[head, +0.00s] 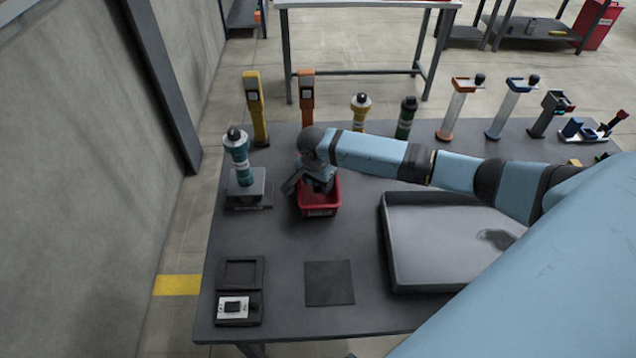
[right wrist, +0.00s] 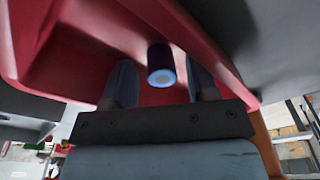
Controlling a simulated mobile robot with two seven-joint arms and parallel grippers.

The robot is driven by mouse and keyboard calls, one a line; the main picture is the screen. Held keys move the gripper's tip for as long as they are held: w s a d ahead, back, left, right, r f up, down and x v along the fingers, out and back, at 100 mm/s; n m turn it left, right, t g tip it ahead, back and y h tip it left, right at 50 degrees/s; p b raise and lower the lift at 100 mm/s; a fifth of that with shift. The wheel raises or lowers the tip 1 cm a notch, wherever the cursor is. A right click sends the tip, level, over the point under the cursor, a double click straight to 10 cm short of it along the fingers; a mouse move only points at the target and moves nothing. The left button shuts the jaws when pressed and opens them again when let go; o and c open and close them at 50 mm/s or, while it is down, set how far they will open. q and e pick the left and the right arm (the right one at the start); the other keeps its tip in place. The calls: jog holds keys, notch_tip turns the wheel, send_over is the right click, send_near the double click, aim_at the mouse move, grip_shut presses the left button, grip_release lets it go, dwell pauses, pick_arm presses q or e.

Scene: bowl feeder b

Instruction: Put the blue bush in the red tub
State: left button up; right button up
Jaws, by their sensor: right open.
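The red tub (head: 318,211) stands on the table left of centre in the head view. My right gripper (head: 318,186) points down into it from above and hides part of its inside. In the right wrist view the tub (right wrist: 80,45) fills the upper part. The blue bush (right wrist: 161,66), a short dark blue cylinder with a pale round end, is seen against the tub's inside. It lies between the two open fingers (right wrist: 160,88), with a gap on each side. I cannot tell whether it touches the tub's floor. The bush is hidden in the head view. My left gripper is out of view.
A large grey tray (head: 440,283) lies right of the tub. Several upright tools, including a yellow one (head: 256,110) and an orange one (head: 307,100), line the back. A dark square mat (head: 329,283) lies in front.

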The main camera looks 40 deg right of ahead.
notch_tip(320, 180, up, 12)
jog(key=a, duration=0.1)
jog(key=shift+s+a+f, duration=0.15)
jog(key=shift+s, duration=0.15)
dwell(0.3)
